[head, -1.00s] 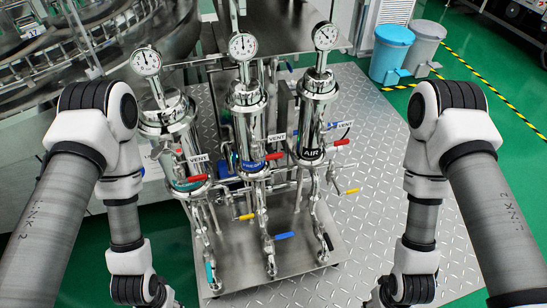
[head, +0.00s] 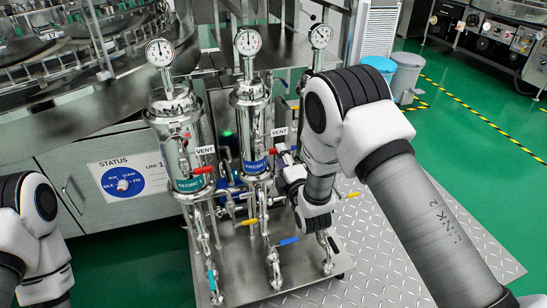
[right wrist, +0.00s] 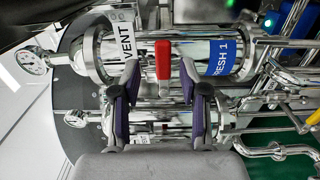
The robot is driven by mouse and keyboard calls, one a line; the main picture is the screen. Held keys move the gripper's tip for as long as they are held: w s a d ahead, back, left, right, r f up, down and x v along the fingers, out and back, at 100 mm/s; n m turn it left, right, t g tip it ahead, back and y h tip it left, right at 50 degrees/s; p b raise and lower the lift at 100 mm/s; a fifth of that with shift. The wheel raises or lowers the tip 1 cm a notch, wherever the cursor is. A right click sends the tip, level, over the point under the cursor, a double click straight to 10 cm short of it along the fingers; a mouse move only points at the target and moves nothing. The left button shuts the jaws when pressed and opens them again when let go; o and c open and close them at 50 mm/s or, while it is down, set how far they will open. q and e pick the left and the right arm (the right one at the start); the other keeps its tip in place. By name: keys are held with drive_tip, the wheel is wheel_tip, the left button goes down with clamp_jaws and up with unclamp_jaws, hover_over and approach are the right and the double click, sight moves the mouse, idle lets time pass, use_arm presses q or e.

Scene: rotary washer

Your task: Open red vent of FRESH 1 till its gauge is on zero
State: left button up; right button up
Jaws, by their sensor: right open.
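FRESH 1 is the middle steel vessel (head: 248,115) with a blue label; it also shows in the right wrist view (right wrist: 215,55). Its round gauge (head: 248,42) stands on top, too small to read surely. Its red vent lever (right wrist: 163,60) stands beside the VENT tag (right wrist: 127,38) in the wrist view. My right gripper (right wrist: 159,72) is open, its purple-padded fingers on either side of the lever with gaps. In the head view, my right gripper (head: 284,158) is at the vessel's right side, partly hidden by its own wrist. My left gripper is out of view.
The left vessel (head: 175,135) has its own red lever (head: 203,170). The right vessel is mostly hidden behind my right arm; its gauge (head: 320,36) shows. Yellow and blue handles (head: 287,241) sit lower on the pipes. A status panel (head: 127,178) is at left.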

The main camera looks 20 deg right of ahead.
drive_tip(key=w, duration=0.4)
drive_tip(key=shift+f+b, duration=0.15)
drive_tip(key=shift+b, duration=0.2)
clamp_jaws()
drive_tip(key=shift+d, duration=0.1)
